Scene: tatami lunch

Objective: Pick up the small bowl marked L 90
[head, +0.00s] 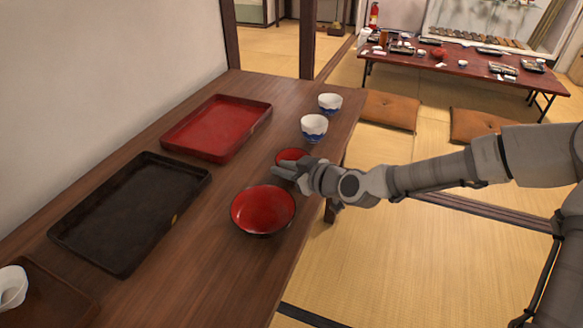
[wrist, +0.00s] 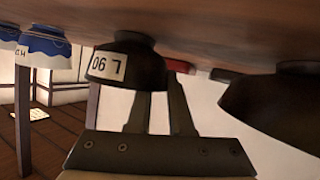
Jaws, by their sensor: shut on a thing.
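The small bowl marked L 90 (head: 291,156) has a red inside and stands on the wooden table, partly hidden behind my gripper (head: 283,171). In the wrist view, which is upside down, the bowl (wrist: 140,68) is dark outside with a white label reading L 90. My gripper's fingers (wrist: 158,98) reach up to the bowl in the wrist view and are shut on its side. The bowl looks level and at table height; I cannot tell whether it is clear of the table.
A larger red bowl (head: 263,210) stands close in front of my gripper. Two blue-and-white cups (head: 314,127) (head: 330,103) stand behind. A red tray (head: 217,127) and a black tray (head: 132,211) lie to the left. A brown tray (head: 50,300) holds a white cup (head: 12,287).

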